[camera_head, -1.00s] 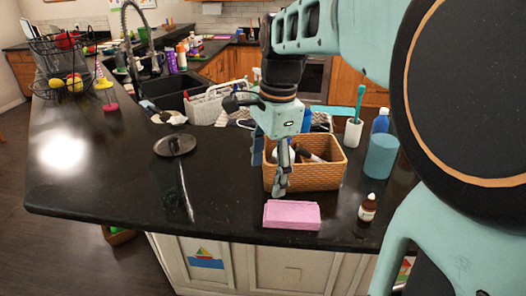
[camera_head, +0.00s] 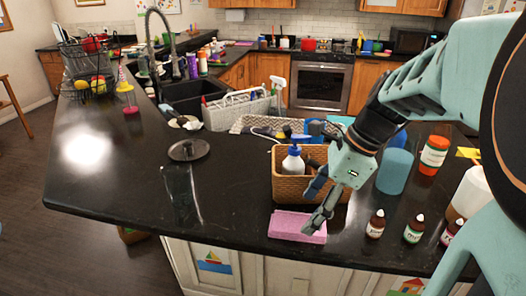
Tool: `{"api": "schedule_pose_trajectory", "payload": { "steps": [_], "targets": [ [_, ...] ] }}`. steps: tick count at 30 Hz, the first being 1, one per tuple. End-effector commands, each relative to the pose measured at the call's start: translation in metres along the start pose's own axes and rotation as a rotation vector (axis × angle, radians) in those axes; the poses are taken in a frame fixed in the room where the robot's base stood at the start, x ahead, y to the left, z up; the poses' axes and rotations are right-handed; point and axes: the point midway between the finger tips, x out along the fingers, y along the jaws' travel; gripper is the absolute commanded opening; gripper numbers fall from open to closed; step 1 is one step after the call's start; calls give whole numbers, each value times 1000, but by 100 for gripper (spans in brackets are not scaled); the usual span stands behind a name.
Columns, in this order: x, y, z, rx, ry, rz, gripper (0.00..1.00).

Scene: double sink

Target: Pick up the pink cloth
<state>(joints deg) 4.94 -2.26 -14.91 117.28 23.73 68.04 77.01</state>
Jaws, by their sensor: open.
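The pink cloth (camera_head: 288,224) is a folded, flat rectangular block lying on the black countertop near its front edge, just in front of the wicker basket. My gripper (camera_head: 311,208) is open and empty, tilted down to the left. One fingertip overlaps the right part of the cloth in the picture. The other finger is farther back, in front of the basket. I cannot tell whether the fingertip touches the cloth. A little of the cloth's right side is hidden by the finger.
The wicker basket (camera_head: 287,187) holds a white bottle with a blue pump (camera_head: 293,160). To the right stand a blue cup (camera_head: 394,171), an orange jar (camera_head: 434,155) and several small dark bottles. The counter (camera_head: 120,180) to the left is mostly clear, apart from a round dark lid (camera_head: 188,150).

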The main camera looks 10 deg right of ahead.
Motion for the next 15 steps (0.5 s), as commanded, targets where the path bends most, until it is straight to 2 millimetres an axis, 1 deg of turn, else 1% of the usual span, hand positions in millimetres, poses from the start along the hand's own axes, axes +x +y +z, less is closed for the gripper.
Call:
{"api": "schedule_pose_trajectory", "payload": {
  "steps": [6,9,12,15],
  "targets": [
    [34,-1,-1,1,1,7,67],
    [44,-2,0,0,0,4,67],
    [48,-2,0,0,1,3,67],
    [48,-2,0,0,1,2,67]
  ]
}}
